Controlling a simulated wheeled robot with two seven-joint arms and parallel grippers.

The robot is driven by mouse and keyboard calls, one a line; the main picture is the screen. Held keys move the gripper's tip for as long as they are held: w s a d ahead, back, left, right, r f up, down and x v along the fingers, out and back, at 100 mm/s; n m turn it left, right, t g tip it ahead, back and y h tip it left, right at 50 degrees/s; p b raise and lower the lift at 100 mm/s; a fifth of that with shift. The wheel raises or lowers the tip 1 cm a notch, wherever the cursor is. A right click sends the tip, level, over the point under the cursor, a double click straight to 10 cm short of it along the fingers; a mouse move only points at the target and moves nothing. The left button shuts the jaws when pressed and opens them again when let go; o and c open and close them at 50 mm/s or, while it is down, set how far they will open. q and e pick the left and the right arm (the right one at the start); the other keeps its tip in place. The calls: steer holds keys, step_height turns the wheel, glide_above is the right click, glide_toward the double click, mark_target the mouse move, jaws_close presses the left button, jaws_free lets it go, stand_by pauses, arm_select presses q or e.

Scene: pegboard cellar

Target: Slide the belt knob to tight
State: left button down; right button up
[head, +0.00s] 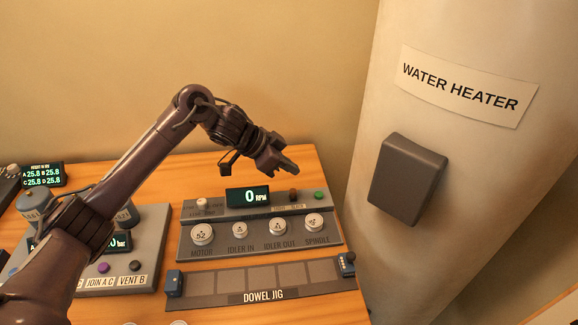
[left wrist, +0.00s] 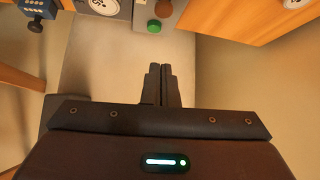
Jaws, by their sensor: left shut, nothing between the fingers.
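The grey machine panel (head: 265,252) stands on the wooden bench with a 0 RPM display (head: 248,196). A small cream knob (head: 202,203) sits at its upper left, over a label too small to read fully; it looks like the belt knob. I cannot tell its exact setting. My left gripper (head: 288,166) is above the panel's right back part, apart from the knob, shut and empty. Its closed fingers (left wrist: 158,72) show in the left wrist view, near a green button (left wrist: 156,26). The knob is not visible there. My right gripper is not in view.
Dials for motor, idler in, idler out and spindle (head: 314,222) line the panel. The dowel jig (head: 262,283) lies in front. A grey box with buttons (head: 150,240) stands left, partly behind my arm. The water heater (head: 445,120) with its dark box (head: 407,180) rises at right.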

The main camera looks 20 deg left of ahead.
mark_target(295, 190)
arm_select(q)
steer(key=p+x, duration=0.1)
steer(key=x, duration=0.6)
steer(key=shift+w+d+f, duration=0.1)
steer(key=shift+d, duration=0.1)
steer(key=shift+f+p, duration=0.3)
steer(key=shift+f, duration=0.1)
steer(key=s+a, duration=0.1)
steer(key=s+a+p, duration=0.1)
steer(key=a, duration=0.1)
steer(key=shift+f, duration=0.25)
steer(key=shift+w+f, duration=0.1)
steer(key=a+p, duration=0.1)
steer(key=s+a, duration=0.1)
steer(key=a, duration=0.1)
steer(key=shift+s+a+p, duration=0.25)
steer(key=shift+p, duration=0.1)
steer(key=shift+s, duration=0.1)
